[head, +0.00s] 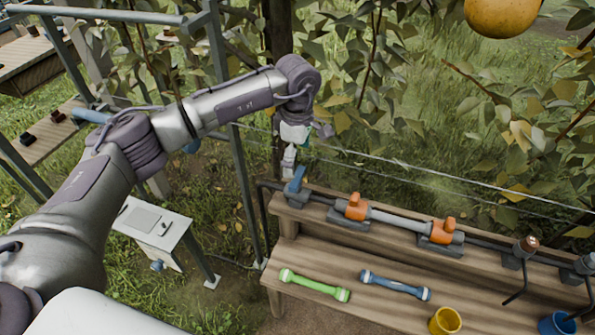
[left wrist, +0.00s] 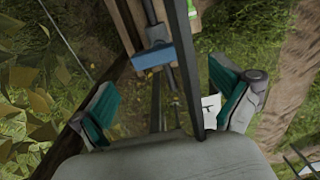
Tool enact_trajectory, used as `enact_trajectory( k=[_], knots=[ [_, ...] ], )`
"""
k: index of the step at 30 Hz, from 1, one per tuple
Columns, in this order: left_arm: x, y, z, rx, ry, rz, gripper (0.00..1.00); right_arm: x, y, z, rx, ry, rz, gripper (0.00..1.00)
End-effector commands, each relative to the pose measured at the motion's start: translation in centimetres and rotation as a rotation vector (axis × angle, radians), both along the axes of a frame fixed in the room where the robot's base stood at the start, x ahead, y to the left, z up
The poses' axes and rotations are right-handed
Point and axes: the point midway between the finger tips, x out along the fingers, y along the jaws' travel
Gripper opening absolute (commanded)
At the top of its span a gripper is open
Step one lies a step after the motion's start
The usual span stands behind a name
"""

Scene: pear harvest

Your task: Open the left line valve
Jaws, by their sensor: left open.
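A valve with a blue handle (head: 296,183) sits at the left end of the pipe on the bench's upper shelf. Two valves with orange handles, a left one (head: 356,207) and a right one (head: 443,230), sit further along the same pipe. My left gripper (head: 290,160) hangs just above and behind the blue handle, apart from it. In the left wrist view my left gripper (left wrist: 170,100) is open and empty, its teal-padded fingers wide apart. The blue handle (left wrist: 153,57) shows beyond the fingers, near the upper middle. My right gripper is not in view.
The wooden bench (head: 350,290) carries a green-bodied pipe piece (head: 314,286), a blue one (head: 395,285), a yellow cup (head: 445,321) and a blue cup (head: 557,325). A metal frame post (head: 235,140) stands close left of the gripper. Wires and pear foliage lie behind the bench.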

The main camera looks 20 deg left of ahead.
Motion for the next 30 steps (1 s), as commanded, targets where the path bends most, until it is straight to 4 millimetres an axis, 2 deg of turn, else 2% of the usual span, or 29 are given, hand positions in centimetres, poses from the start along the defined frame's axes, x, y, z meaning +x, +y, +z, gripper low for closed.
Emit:
enact_trajectory(
  k=[3, 9, 13, 21, 30],
  knots=[
    [-0.1, -0.1, -2.4, -0.001, 0.003, -0.001, 1.00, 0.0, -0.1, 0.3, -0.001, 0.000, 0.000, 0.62],
    [0.0, 0.0, -4.8, -0.001, 0.001, 0.000, 1.00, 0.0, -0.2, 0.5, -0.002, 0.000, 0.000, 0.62],
    [0.0, -0.1, -5.4, -0.002, 0.000, 0.000, 1.00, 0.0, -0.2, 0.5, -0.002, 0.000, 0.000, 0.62],
    [0.0, -0.1, -5.5, -0.002, -0.001, -0.001, 1.00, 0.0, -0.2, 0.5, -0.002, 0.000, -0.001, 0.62],
    [0.0, -0.1, -5.5, -0.002, -0.001, -0.001, 0.50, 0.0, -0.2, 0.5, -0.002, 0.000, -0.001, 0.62]
  ],
)
